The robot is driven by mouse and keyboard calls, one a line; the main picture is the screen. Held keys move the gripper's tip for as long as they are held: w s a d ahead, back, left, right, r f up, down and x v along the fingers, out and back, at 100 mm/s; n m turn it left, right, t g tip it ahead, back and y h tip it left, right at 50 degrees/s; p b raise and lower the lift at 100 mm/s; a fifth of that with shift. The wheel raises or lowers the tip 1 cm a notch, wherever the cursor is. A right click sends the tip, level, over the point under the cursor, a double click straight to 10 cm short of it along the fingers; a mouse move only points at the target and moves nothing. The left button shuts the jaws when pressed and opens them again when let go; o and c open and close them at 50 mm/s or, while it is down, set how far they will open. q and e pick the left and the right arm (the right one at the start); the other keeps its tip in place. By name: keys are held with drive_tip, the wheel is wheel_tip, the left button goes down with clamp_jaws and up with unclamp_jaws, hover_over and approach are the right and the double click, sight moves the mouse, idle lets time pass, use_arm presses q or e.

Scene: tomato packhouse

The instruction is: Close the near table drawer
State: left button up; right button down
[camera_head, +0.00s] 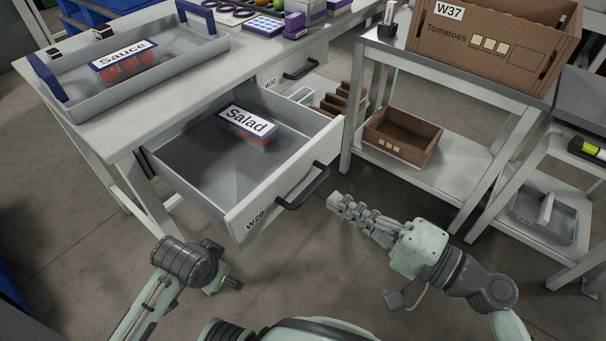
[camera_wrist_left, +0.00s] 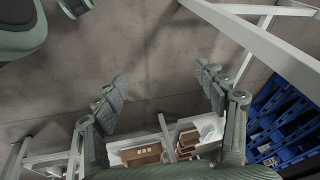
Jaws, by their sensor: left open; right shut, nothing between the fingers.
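The near table drawer (camera_head: 232,205), labelled W29, is pulled out of the grey table with its dark bar handle (camera_head: 303,188) on the front. A "Salad" box (camera_head: 247,128) lies inside it. My right gripper (camera_head: 337,203) is shut and empty, just right of the handle, with a small gap in the picture; whether it touches cannot be told. My left arm is in front of the drawer at lower left in the head view, its fingers not clearly visible there. In the left wrist view my left gripper (camera_wrist_left: 163,85) is open, with only floor between its fingertips.
A grey tray (camera_head: 185,62) with a "Sauce" box (camera_head: 125,62) stands on the table. A shelf rack at right holds a Tomatoes crate (camera_head: 480,52) and a brown box (camera_head: 402,138).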

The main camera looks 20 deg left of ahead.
sight(289, 174)
drive_tip(key=p+x, duration=0.1)
drive_tip(key=x, duration=0.5)
drive_tip(key=shift+w+a+r, duration=0.1)
drive_tip(key=shift+a, duration=0.2)
use_arm(q)
drive_tip(key=shift+s+d+p+x, duration=0.1)
drive_tip(key=shift+x, duration=0.7)
drive_tip(key=shift+s+d+p+x, duration=0.1)
drive_tip(key=shift+s+d+x, duration=0.05)
drive_tip(key=shift+x, duration=0.65)
drive_tip(key=shift+s+d+p+x, duration=0.1)
drive_tip(key=shift+x, duration=0.65)
use_arm(e)
drive_tip(key=shift+w+a, duration=0.25)
drive_tip(key=shift+a, duration=0.45)
use_arm(q)
drive_tip(key=shift+f, duration=0.2)
use_arm(e)
drive_tip(key=shift+a, duration=0.1)
